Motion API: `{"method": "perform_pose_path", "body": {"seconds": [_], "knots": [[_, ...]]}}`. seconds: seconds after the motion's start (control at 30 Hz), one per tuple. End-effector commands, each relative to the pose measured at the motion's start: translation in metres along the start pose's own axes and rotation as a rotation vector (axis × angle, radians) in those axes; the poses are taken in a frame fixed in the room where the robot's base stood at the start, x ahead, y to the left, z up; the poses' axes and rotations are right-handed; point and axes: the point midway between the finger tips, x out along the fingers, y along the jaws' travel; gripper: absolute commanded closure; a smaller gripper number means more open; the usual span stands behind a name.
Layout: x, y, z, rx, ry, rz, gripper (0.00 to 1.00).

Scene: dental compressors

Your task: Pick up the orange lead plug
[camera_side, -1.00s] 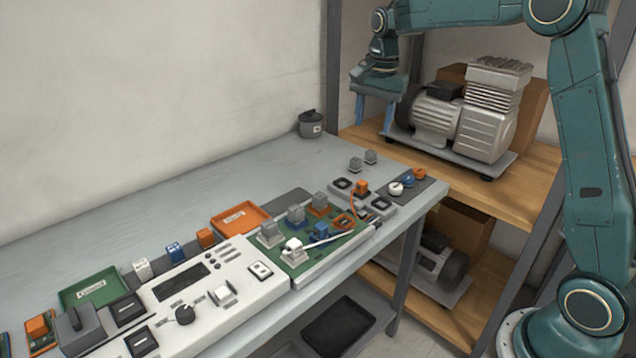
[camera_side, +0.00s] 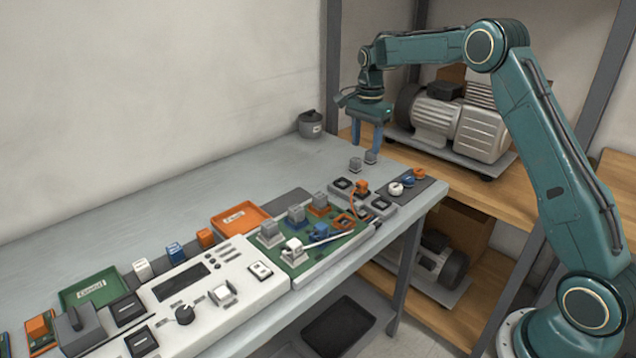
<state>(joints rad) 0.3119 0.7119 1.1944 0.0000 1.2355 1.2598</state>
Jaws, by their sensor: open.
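The orange lead plug (camera_side: 361,187) stands in the small grey socket strip at the right end of the bench, with an orange lead running down from it. My gripper (camera_side: 367,147) is open and points down, with its two blue fingers above the back right of the bench. It is above and behind the orange plug and apart from it.
A green board (camera_side: 330,248) with grey, blue and orange plugs and a white lead lies left of the orange plug. A white control unit (camera_side: 225,297), an orange tray (camera_side: 240,219) and a green tray (camera_side: 92,290) are farther left. The back of the bench is mostly clear. A compressor (camera_side: 455,122) stands on the shelf.

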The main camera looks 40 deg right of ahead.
Motion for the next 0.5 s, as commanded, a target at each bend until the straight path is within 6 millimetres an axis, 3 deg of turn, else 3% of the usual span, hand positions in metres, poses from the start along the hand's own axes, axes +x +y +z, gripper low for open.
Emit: {"method": "perform_pose_path", "body": {"seconds": [0.3, 0.5], "knots": [[0.048, 0.001, 0.001, -0.001, -0.001, 0.003, 0.51], [0.067, 0.0, 0.001, -0.001, 0.0, 0.001, 0.51]]}}
